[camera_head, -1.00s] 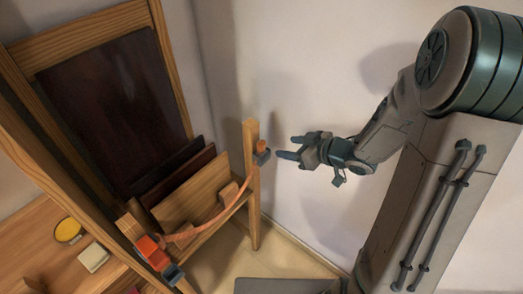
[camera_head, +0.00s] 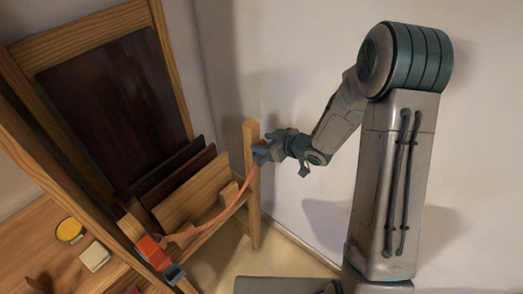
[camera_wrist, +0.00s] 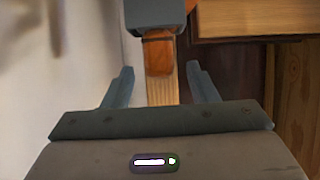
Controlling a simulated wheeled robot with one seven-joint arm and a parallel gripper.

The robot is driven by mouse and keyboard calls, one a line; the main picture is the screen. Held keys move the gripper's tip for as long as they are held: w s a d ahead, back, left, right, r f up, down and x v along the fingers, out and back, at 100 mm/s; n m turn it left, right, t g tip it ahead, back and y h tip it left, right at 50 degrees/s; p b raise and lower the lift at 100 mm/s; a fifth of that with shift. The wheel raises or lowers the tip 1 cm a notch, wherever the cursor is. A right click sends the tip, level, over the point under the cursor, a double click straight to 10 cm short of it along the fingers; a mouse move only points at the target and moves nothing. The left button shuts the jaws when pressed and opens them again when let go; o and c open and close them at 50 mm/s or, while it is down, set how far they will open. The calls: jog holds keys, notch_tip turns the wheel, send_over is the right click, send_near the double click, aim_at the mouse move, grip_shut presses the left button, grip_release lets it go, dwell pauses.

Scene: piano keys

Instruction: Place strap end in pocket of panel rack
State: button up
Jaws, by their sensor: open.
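The wooden panel rack (camera_head: 195,205) stands at the left, with dark panels leaning in it. An orange strap (camera_head: 215,217) runs across its front, from a red-orange piece (camera_head: 152,250) at the lower left up to the right post (camera_head: 251,205). My gripper (camera_head: 259,152) is at the top of that post, beside the strap's upper end, which it largely hides. In the wrist view my gripper (camera_wrist: 160,68) is open, its fingers on either side of the post and of an orange-brown strap piece (camera_wrist: 158,52). A dark grey block (camera_wrist: 155,15) lies just beyond. Contact cannot be told.
A white wall (camera_head: 310,80) stands close behind my arm. A yellow round thing (camera_head: 69,230) and a pale block (camera_head: 95,257) lie on the wooden surface at the left. A wooden board edge (camera_wrist: 245,22) is at the upper right in the wrist view.

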grip_shut()
dwell(0.3)
